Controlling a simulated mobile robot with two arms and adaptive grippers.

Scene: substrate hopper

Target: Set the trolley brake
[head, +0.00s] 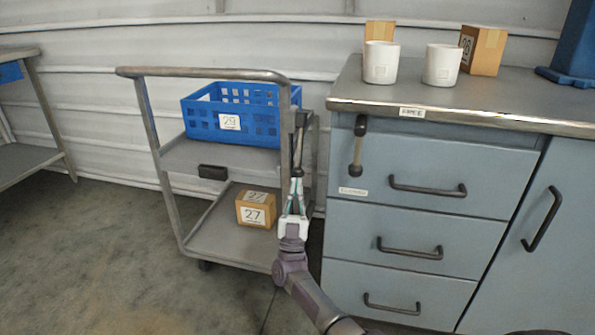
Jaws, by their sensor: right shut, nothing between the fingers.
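The trolley (215,73) stands left of the cabinet, a grey metal cart with a push handle and two shelves. A thin upright lever (299,145) with dark fittings is at its right post; I cannot tell for certain that it is the brake. A black block (212,172) sits on the front edge of the upper shelf. My right gripper (296,184) points up in front of the trolley's right side, just below the lever. It is shut and empty; whether it touches the lever is unclear. My left gripper is not in view.
A blue crate (229,122) labelled 29 is on the upper shelf, and a box (256,209) labelled 27 on the lower. The cabinet (420,235) has handles and another black-ended lever (357,147). Two white cups (381,62) (442,65) stand on top. Floor left of the trolley is clear.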

